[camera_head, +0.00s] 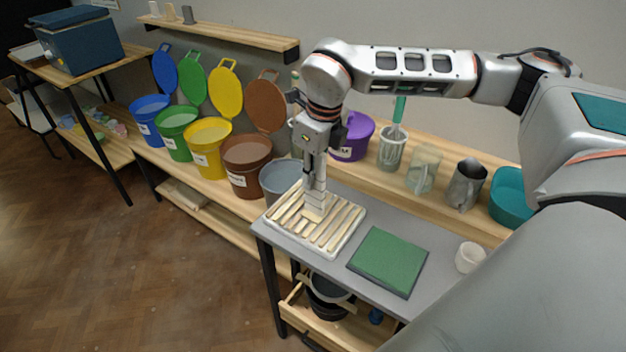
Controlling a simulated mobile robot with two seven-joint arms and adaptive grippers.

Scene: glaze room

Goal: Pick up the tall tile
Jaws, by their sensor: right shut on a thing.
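My right gripper (315,182) points straight down over a white slatted rack (345,238) on the grey table. It is shut on a pale, narrow, upright piece that looks like the tall tile (315,207). The fingers hide the upper part of this tile. Its lower end is at the slats; I cannot tell whether it touches them. My left gripper is out of view.
A green square mat (388,261) and a small white cup (469,257) are on the table to the right. Behind stand a grey bucket (283,184), a purple tub (354,136), a glass jar (424,170) and a metal pitcher (466,184). Coloured buckets with raised lids line the left bench.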

